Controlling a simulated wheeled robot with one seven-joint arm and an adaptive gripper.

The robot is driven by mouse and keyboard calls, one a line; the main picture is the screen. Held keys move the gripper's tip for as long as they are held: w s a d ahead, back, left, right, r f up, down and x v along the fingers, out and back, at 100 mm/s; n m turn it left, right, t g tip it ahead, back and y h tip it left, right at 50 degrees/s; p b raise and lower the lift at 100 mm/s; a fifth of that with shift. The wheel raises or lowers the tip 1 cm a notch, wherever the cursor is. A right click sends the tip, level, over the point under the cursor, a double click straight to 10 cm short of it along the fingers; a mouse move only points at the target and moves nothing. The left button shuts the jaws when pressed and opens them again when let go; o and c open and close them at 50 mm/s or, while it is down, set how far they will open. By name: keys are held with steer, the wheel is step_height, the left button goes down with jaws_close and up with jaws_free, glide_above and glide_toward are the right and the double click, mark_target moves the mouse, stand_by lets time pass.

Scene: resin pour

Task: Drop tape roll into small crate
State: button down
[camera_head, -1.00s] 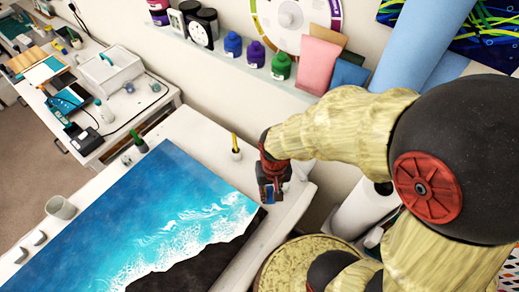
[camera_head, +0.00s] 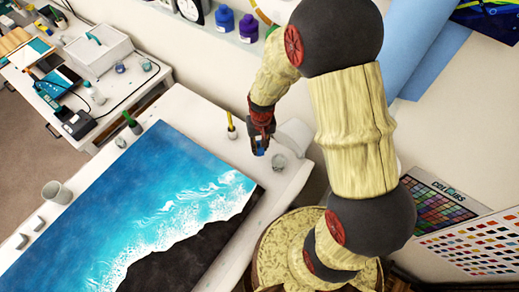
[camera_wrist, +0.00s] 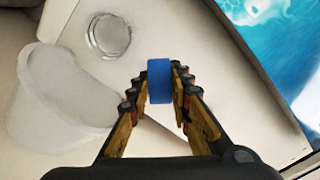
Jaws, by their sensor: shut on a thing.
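My gripper (camera_head: 262,135) hangs above the right end of the white table in the head view. It is shut on a blue tape roll (camera_head: 260,151). In the wrist view the tape roll (camera_wrist: 159,82) sits between the two fingertips, seen as a blue band. It appears held clear of the tabletop, though its height is hard to judge.
A seascape panel (camera_head: 150,205) covers much of the table (camera_head: 190,105). A clear cup (camera_wrist: 108,36) and a whitish tub (camera_wrist: 62,98) stand near my gripper. A pot with a pencil (camera_head: 232,131) is close on its left. A back bench holds a white case (camera_head: 98,55).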

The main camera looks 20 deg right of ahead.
mark_target(259, 150)
steer(key=shift+w+f, duration=0.25)
steer(key=shift+f, duration=1.65)
steer(key=shift+f, duration=0.2)
steer(key=c, duration=1.6)
jaws_free()
steer(key=shift+c, duration=0.2)
steer(key=shift+r, duration=0.1)
